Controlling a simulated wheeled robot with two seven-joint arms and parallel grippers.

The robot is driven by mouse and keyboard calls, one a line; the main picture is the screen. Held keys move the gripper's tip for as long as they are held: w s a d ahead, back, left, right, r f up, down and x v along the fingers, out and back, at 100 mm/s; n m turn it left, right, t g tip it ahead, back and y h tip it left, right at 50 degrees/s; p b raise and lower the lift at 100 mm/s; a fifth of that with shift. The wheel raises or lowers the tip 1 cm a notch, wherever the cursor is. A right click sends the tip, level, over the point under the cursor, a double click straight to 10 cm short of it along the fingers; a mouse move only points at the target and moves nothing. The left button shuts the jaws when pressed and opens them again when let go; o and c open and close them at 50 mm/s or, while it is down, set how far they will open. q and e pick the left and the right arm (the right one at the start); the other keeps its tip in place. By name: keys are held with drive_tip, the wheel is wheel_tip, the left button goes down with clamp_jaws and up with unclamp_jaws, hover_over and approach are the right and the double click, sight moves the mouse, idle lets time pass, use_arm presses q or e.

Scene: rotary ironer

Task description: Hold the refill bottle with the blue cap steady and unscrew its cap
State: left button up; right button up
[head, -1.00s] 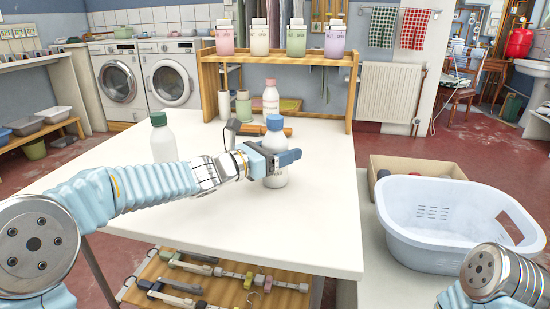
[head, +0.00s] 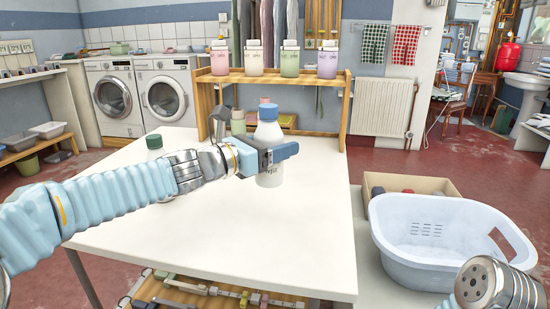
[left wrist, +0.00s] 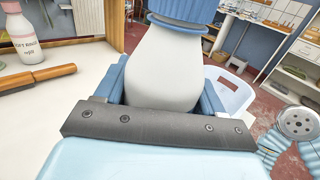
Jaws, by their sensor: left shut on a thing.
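The white refill bottle with the blue cap (head: 268,132) is upright at the middle of the white table. Its ridged blue cap (head: 268,111) is on its neck. My left gripper (head: 272,155) is shut around the bottle's body below the cap. In the left wrist view the white bottle body (left wrist: 163,70) sits between the two blue fingers, with the cap at the top edge. Whether the bottle's base touches the table is not clear. My right gripper is out of view; only part of my right arm shows at the lower right.
A green-capped bottle (head: 155,145) stands left, partly behind my left arm. A pink-and-white bottle (left wrist: 18,38) and a brown-handled tool (left wrist: 40,76) show in the left wrist view. A wooden shelf (head: 345,105) stands behind; a white basket (head: 400,250) is right. The table's front is clear.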

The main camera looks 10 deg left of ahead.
use_arm(q)
drive_tip(key=s+d+r, duration=0.1)
drive_tip(key=s+r, duration=0.3)
drive_tip(key=s, duration=0.5)
drive_tip(key=shift+d, duration=0.1)
